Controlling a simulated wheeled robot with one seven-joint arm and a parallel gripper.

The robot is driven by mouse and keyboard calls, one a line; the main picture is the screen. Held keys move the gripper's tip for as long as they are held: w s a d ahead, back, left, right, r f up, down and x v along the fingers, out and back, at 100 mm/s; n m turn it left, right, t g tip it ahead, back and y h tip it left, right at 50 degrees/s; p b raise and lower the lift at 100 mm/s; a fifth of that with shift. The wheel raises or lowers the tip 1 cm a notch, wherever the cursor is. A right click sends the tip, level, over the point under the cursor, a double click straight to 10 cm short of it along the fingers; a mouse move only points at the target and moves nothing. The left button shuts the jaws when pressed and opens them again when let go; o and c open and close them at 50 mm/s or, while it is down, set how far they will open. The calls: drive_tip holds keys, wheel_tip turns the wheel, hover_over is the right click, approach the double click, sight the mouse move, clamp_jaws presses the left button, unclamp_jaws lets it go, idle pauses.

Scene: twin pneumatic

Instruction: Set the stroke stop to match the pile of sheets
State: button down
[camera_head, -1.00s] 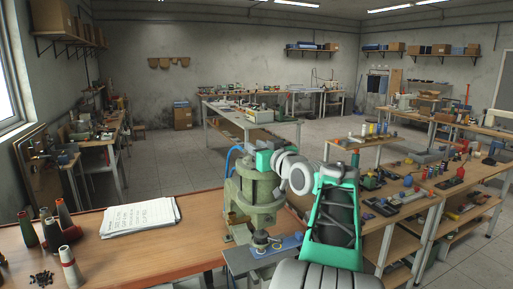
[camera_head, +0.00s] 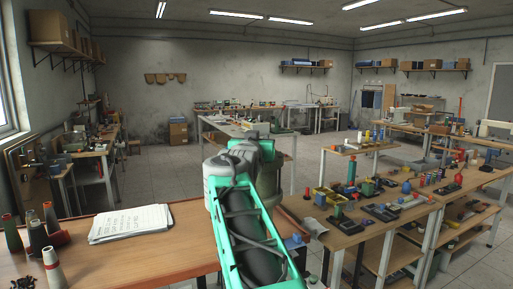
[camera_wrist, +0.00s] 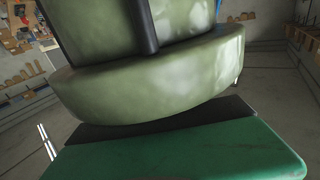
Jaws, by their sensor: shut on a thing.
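The pile of white sheets (camera_head: 131,223) lies flat on the wooden bench at left, with handwriting on its top sheet. The olive-green press fills much of the wrist view, with a rounded flange (camera_wrist: 150,80) and a dark upright rod. In the head view my arm hides nearly all of the press. My gripper (camera_wrist: 180,120) shows in the wrist view as a green jaw with a black pad, right against the underside of the flange. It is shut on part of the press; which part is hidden. The stroke stop cannot be made out.
Cones of thread (camera_head: 42,237) and small dark pieces stand at the bench's left end. The wooden bench (camera_head: 180,255) is bare in front of the sheets. A side table (camera_head: 400,215) at right is crowded with small tools and blocks.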

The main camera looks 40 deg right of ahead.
drive_tip(key=shift+m+g+h+p, duration=0.45)
drive_tip(key=shift+m+g+h, duration=0.4)
drive_tip(key=shift+g, duration=0.25)
drive_tip(key=m+g+p, duration=0.1)
drive_tip(key=g+h+p, duration=0.1)
drive_tip(key=m+g+p, duration=0.1)
drive_tip(key=shift+s+d+r+m+g+h, duration=0.2)
drive_tip(key=shift+s+r+m+g+h, duration=0.1)
drive_tip(key=shift+m+g, duration=0.1)
drive_tip(key=m+g+p, duration=0.2)
drive_tip(key=g+p, duration=0.1)
drive_tip(key=shift+s+h, duration=0.25)
drive_tip(key=shift+s, duration=0.1)
drive_tip(key=shift+s+d+f+m+g+p, duration=0.1)
drive_tip(key=shift+s+f+m+g+p, duration=0.1)
drive_tip(key=shift+m+g+p, duration=0.55)
drive_tip(key=shift+s+g, duration=0.1)
drive_tip(key=shift+g, duration=0.35)
drive_tip(key=c, duration=1.1)
unclamp_jaws()
drive_tip(key=shift+f, duration=0.1)
drive_tip(key=shift+c, duration=0.2)
drive_tip(key=shift+d, duration=0.1)
drive_tip(key=shift+f, duration=0.1)
